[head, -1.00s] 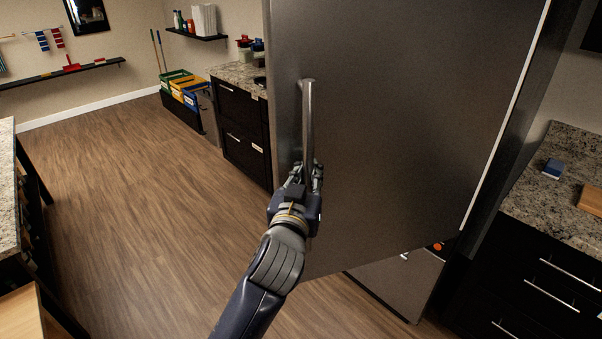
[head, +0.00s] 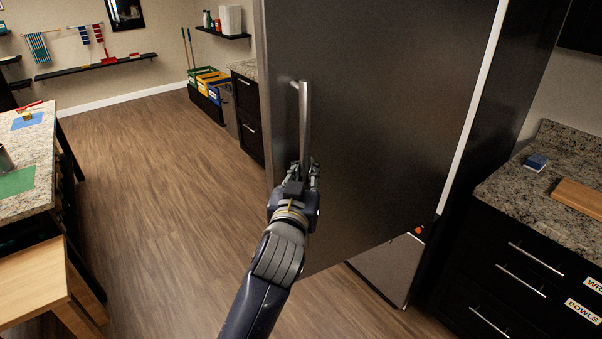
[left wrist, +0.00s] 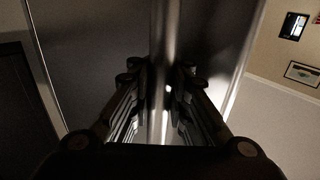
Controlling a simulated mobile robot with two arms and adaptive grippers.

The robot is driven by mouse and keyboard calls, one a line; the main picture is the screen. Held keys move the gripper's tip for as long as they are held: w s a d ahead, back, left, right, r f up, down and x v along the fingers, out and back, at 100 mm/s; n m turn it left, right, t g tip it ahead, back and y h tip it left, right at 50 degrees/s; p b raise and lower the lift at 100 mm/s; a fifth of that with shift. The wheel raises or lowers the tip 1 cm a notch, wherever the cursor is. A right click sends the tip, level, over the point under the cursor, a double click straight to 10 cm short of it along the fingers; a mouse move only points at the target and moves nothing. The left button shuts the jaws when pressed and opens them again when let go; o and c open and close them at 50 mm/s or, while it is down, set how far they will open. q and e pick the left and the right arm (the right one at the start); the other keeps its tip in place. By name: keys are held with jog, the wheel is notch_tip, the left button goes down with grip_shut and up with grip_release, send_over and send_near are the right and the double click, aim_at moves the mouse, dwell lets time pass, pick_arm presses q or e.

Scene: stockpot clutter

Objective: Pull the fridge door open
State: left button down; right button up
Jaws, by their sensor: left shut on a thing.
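The fridge door (head: 365,110) is a large dark steel panel in the middle of the head view. It stands ajar, swung out from the fridge body on its right. Its upright bar handle (head: 305,115) is near the door's left edge. My left gripper (head: 303,170) is shut on the lower part of the handle. In the left wrist view the handle (left wrist: 161,50) runs down between the two fingers of the gripper (left wrist: 158,95). My right gripper is in neither view.
A granite counter (head: 505,185) with dark drawers stands at the right, with a wooden board (head: 578,197) on it. Another granite-topped counter (head: 45,150) and a wooden surface (head: 30,275) are at the left. The wood floor (head: 165,190) between is clear.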

pick_arm(q)
jog(key=shift+s+a+f, duration=0.1)
jog(key=shift+a, duration=0.05)
jog(key=c, duration=1.8)
grip_release()
jog(key=shift+a, duration=0.1)
jog(key=o, duration=0.3)
jog(key=shift+a, duration=0.1)
jog(key=shift+s+a, duration=0.15)
jog(key=shift+d, duration=0.2)
jog(key=shift+s, duration=0.2)
jog(key=s, duration=0.3)
jog(key=s+a, duration=0.1)
jog(key=s, duration=0.3)
jog(key=s+a, duration=0.1)
jog(key=s, duration=0.3)
jog(key=shift+s, duration=0.25)
